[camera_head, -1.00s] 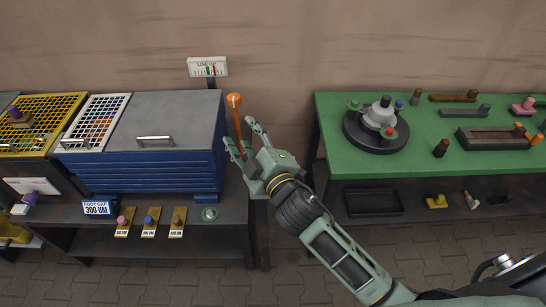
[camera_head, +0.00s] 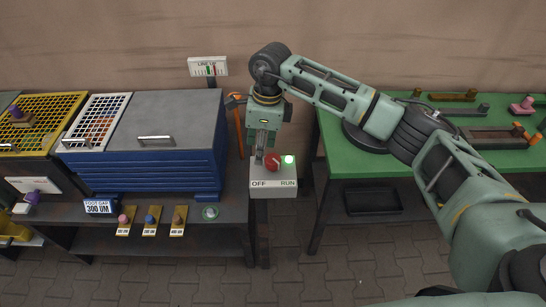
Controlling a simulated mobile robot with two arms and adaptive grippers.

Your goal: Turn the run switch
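The run switch is a red knob (camera_head: 272,161) on a pale box labelled OFF (camera_head: 259,183) at left and RUN (camera_head: 288,183) at right. A green lamp (camera_head: 289,160) glows above the RUN label. My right gripper (camera_head: 264,149) points down from above, its fingertips at the left and upper edge of the knob. The fingers look close together and partly overlap in this view. I cannot tell whether they touch or grip the knob. The knob's exact pointing direction is unclear. My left gripper is not in view.
An orange lever (camera_head: 239,129) stands just left of my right gripper, partly hidden. The blue cabinet (camera_head: 140,175) with a grey lid is left of it. A green bench (camera_head: 350,160) is at right, partly behind my arm. A LINE UP gauge (camera_head: 208,67) stands behind.

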